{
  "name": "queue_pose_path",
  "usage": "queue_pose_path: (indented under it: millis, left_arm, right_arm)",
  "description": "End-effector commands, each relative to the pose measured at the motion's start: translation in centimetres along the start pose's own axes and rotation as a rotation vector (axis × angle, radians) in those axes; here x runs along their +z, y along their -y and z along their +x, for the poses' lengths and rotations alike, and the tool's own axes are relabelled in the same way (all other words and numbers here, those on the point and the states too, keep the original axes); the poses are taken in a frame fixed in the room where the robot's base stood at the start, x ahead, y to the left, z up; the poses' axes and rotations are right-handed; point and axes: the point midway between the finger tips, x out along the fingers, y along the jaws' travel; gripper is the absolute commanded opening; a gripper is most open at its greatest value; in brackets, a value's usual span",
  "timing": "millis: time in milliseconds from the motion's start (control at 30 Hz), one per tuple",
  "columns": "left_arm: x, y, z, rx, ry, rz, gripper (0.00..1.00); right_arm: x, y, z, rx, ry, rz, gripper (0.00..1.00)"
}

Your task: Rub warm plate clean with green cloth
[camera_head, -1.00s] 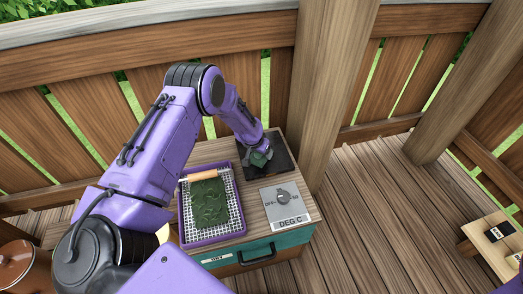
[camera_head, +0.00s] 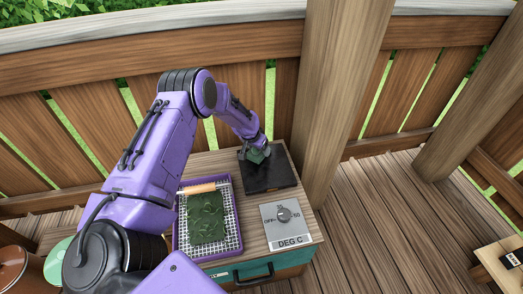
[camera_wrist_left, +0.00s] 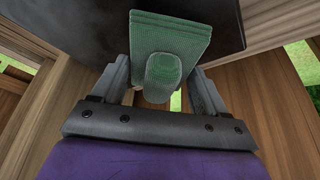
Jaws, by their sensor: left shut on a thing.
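The warm plate (camera_head: 275,179) is a dark square slab at the back of a small wooden-topped cabinet. It also shows dark at the top of the left wrist view (camera_wrist_left: 80,22). My left gripper (camera_head: 256,155) is over the plate's back left part. It is shut on the green cloth (camera_wrist_left: 168,58), a folded pad with a rounded grip between the fingers. The cloth lies at the plate's surface; whether it touches is hard to tell. In the head view the cloth (camera_head: 257,156) is partly hidden by the gripper. My right gripper is not in view.
A purple-rimmed mesh tray (camera_head: 236,236) with dark green leaves and a wooden roller (camera_head: 198,189) lies left of the plate. A dial panel marked DEG C (camera_head: 286,222) is in front. A wooden post (camera_head: 330,110) stands close right. A brown pot (camera_head: 14,264) is lower left.

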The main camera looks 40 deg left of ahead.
Motion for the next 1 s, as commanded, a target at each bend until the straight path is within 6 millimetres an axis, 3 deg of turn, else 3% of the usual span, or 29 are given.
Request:
queue_pose_path:
  millis: [33, 500, 1000]
  left_arm:
    - [-0.6, 0.2, -1.3, -0.002, -0.005, -0.002, 0.35]
    - [-2.2, 0.1, -5.2, -0.002, -0.005, -0.002, 0.35]
    - [-2.8, 0.0, -6.3, -0.001, -0.005, -0.001, 0.35]
  right_arm:
    - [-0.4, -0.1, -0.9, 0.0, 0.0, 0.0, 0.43]
    - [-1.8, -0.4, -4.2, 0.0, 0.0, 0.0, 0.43]
    - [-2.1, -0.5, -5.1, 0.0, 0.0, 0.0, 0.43]
